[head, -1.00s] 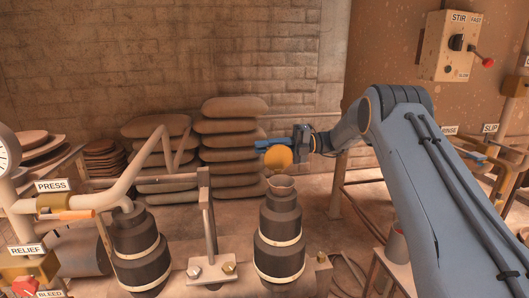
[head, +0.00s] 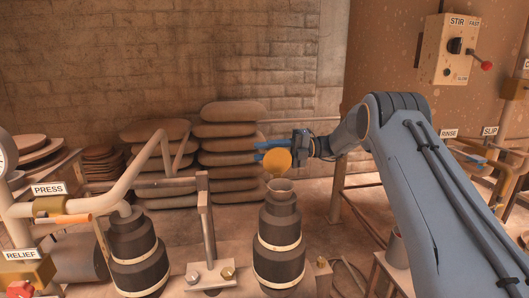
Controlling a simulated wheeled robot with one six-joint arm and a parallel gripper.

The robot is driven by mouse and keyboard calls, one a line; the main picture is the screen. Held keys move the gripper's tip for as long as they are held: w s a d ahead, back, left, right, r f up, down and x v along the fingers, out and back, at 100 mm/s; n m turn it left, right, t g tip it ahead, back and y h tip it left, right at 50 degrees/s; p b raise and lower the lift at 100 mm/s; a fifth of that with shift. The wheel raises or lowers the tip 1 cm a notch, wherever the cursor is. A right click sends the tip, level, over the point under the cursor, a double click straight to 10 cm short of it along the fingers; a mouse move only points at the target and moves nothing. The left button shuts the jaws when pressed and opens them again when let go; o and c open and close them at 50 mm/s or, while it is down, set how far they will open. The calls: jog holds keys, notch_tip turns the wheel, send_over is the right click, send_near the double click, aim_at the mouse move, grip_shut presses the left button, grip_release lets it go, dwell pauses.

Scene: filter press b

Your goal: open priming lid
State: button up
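The priming lid is a round yellow-orange disc (head: 277,162) standing tipped up above the small funnel-like cup (head: 281,186) on top of the right-hand dark pump column. The cup's mouth shows uncovered below it. My gripper (head: 259,151) reaches in from the right, level with the lid's upper part. Its two blue fingers point left and show apart, with a gap between them. The lid overlaps the lower finger in the picture; I cannot tell whether they touch.
A second dark column (head: 137,250) stands to the left, with a grey pipe and lever frame (head: 206,225) between. The PRESS valve (head: 62,205) is at the left. Stacked sacks (head: 228,145) lie behind the lid. A STIR box (head: 449,48) hangs at upper right.

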jog(key=b+v, duration=0.1)
jog(key=v, duration=0.7)
jog(key=shift+b, duration=0.35)
